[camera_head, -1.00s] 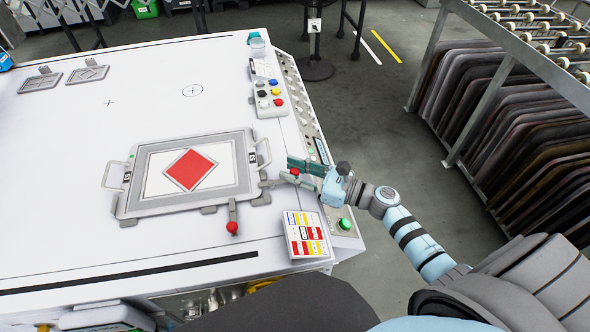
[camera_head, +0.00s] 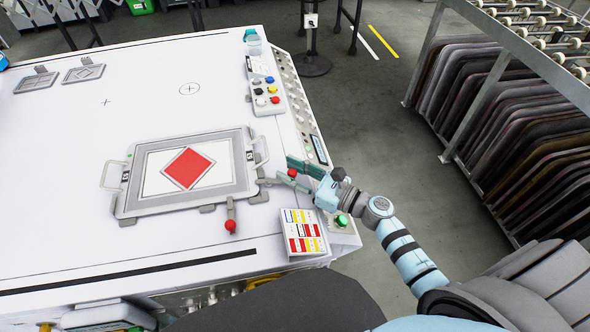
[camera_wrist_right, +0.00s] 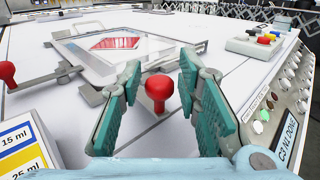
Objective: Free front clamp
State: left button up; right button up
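A grey frame (camera_head: 128,207) with a red diamond (camera_head: 188,168) on a white panel lies on the white table. One clamp with a red knob (camera_head: 230,226) stands at the frame's near edge; its knob also shows at the left of the right wrist view (camera_wrist_right: 7,71). A second clamp's red knob (camera_head: 292,173) is at the frame's right side. My right gripper (camera_head: 299,173) is open around that right-side knob. In the right wrist view the knob (camera_wrist_right: 158,88) shows between the green fingers, with gaps on both sides. My left gripper is out of view.
A button box (camera_head: 266,92) and a control strip (camera_head: 302,110) line the table's right edge. A colored label plate (camera_head: 302,232) and a green button (camera_head: 342,221) are near the right front corner. A rack of dark panels (camera_head: 510,130) stands right. The table's far middle is clear.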

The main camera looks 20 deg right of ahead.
dwell(0.3)
jog(key=v, duration=1.2)
jog(key=shift+c, duration=0.3)
